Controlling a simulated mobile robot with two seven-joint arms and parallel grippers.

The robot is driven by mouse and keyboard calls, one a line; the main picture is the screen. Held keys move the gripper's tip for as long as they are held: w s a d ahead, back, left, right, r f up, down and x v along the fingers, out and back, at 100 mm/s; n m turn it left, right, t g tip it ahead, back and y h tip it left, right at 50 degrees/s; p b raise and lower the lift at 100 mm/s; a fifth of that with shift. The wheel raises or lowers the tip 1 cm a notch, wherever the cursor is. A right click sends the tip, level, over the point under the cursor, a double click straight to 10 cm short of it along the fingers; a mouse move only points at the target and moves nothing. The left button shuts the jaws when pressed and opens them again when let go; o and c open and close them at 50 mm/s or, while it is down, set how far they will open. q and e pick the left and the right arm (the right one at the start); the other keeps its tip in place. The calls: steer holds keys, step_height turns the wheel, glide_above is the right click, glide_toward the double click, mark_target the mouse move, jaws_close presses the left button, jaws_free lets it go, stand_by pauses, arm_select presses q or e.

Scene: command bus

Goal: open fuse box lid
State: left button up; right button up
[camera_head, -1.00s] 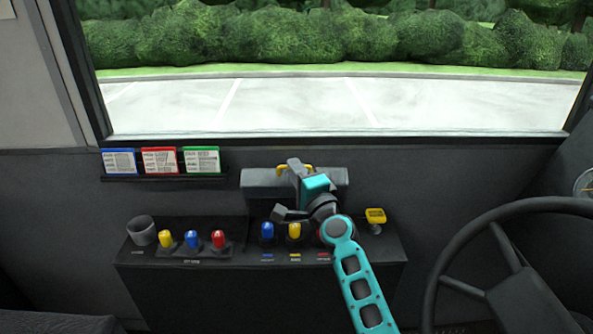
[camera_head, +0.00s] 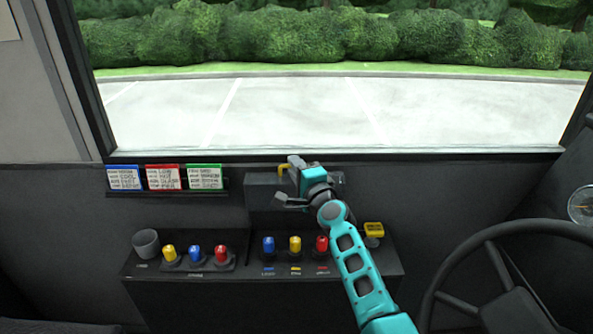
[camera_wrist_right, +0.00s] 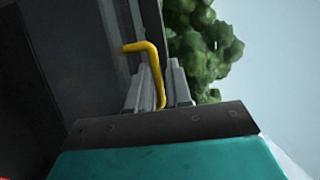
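The dark grey fuse box (camera_head: 262,203) is on the wall below the window, above the right-hand switches. Its lid (camera_head: 260,180) appears tilted up, with a yellow handle (camera_head: 283,169) at its upper edge. My right gripper (camera_head: 294,162) is at this handle and covers part of it and of the box's right side. In the right wrist view the yellow handle (camera_wrist_right: 152,62) runs down between the two grey fingers (camera_wrist_right: 160,88), which look closed around it. The box interior cannot be made out. My left gripper is not in view.
Below the box is a console (camera_head: 260,282) with blue, yellow and red switches in two groups, a grey cup-shaped holder (camera_head: 146,243) and a yellow-topped button (camera_head: 374,230). Three labelled cards (camera_head: 163,178) stand to the left. The steering wheel (camera_head: 440,275) is at the right.

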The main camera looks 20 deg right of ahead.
steer(key=shift+s, duration=0.1)
stand_by(0.3)
steer(key=shift+s, duration=0.3)
arm_select(q)
steer(key=p, duration=0.1)
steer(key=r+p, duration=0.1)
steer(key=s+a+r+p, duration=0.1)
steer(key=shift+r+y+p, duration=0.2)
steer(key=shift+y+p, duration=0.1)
steer(key=shift+p, duration=0.1)
arm_select(e)
steer(key=s+d, duration=0.1)
steer(key=s, duration=1.1)
steer(key=shift+d, duration=0.15)
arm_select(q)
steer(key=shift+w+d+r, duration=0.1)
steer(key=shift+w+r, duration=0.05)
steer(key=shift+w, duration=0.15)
arm_select(e)
steer(key=shift+f, duration=0.15)
